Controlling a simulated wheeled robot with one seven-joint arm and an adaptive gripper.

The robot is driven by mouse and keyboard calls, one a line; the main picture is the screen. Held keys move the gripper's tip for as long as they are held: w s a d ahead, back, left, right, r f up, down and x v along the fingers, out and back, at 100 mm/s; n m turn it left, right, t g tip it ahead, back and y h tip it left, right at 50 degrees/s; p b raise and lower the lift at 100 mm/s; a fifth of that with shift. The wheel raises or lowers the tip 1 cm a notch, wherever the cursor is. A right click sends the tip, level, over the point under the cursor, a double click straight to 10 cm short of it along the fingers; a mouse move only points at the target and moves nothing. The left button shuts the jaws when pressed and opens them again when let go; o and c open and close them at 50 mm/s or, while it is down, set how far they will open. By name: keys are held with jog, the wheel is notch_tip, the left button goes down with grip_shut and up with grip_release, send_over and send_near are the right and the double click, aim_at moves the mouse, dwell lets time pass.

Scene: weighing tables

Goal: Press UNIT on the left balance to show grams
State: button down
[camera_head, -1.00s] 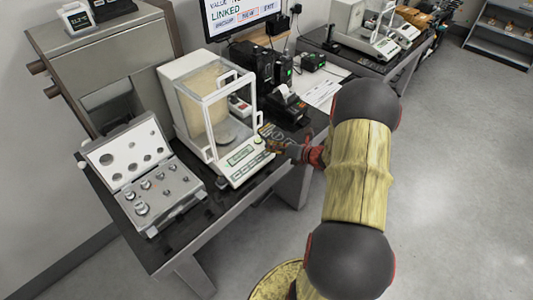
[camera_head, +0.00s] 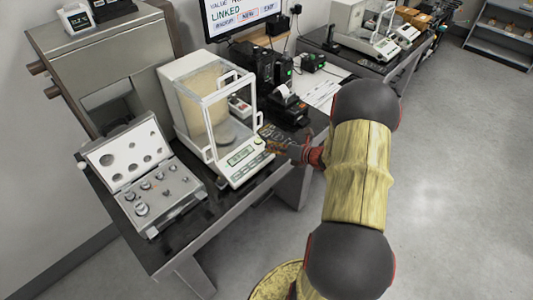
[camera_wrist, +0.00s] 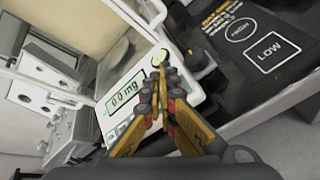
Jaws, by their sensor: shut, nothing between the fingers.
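The left balance (camera_head: 237,164) is a white unit with a glass draft shield, standing on the near table. Its front panel also shows in the wrist view (camera_wrist: 112,128), with a lit green display (camera_wrist: 124,93) reading what looks like "0.0 mg". A round yellow-green button (camera_wrist: 159,58) sits beside the display, just beyond my fingertips. My gripper (camera_wrist: 168,74) is shut and empty, its fingertips over the panel close to that button; contact cannot be told. In the head view my gripper (camera_head: 270,146) is at the right end of the panel. The fingers hide part of the panel, and the UNIT label is not readable.
An open case of weights (camera_head: 165,200) lies left of the balance. A small printer (camera_head: 290,106) and dark boxes stand behind it to the right. A dark mat marked LOW (camera_wrist: 273,50) lies beside the panel. Another balance (camera_head: 370,42) stands on the far table.

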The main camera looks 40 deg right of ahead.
jog(key=shift+f, duration=0.1)
jog(key=shift+w+f, duration=0.15)
jog(key=shift+f, duration=0.15)
jog(key=shift+w+f+b, duration=0.15)
jog(key=shift+f+b, duration=0.2)
dwell(0.7)
dwell(0.3)
jog(key=shift+s+r+p, duration=0.3)
jog(key=shift+r+p, duration=0.45)
jog(key=r+p, duration=0.1)
jog(key=s+r+p, duration=0.1)
jog(key=r+p, duration=0.2)
jog(key=shift+s+r, duration=0.35)
jog(key=shift+s, duration=0.05)
jog(key=shift+n, duration=0.3)
dwell(0.5)
